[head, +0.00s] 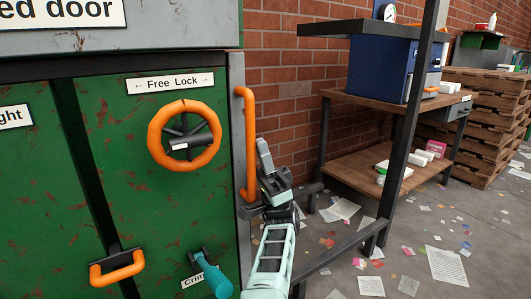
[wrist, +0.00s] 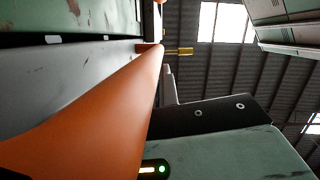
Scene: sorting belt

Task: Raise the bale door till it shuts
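The baler's rusty green door (head: 120,190) fills the left of the head view. It carries an orange hand wheel (head: 154,148) under a "Free Lock" sign and an orange handle (head: 116,270) low on the left. An upright orange bar (head: 250,140) stands at the door's right edge. My gripper (head: 262,180) is at the lower end of this bar, close beside it. In the wrist view the orange bar (wrist: 95,105) crosses close before the camera and hides much of the gripper. I cannot tell whether the fingers close on it. Which panel is the bale door is not labelled in view.
A grey panel (head: 185,25) with a sign ending "ed door" is above the green door. A teal-handled lever (head: 213,277) is at the bottom. A wooden shelf table (head: 365,165) with dark posts stands on the right, near my arm. Paper scraps (head: 340,210) litter the floor.

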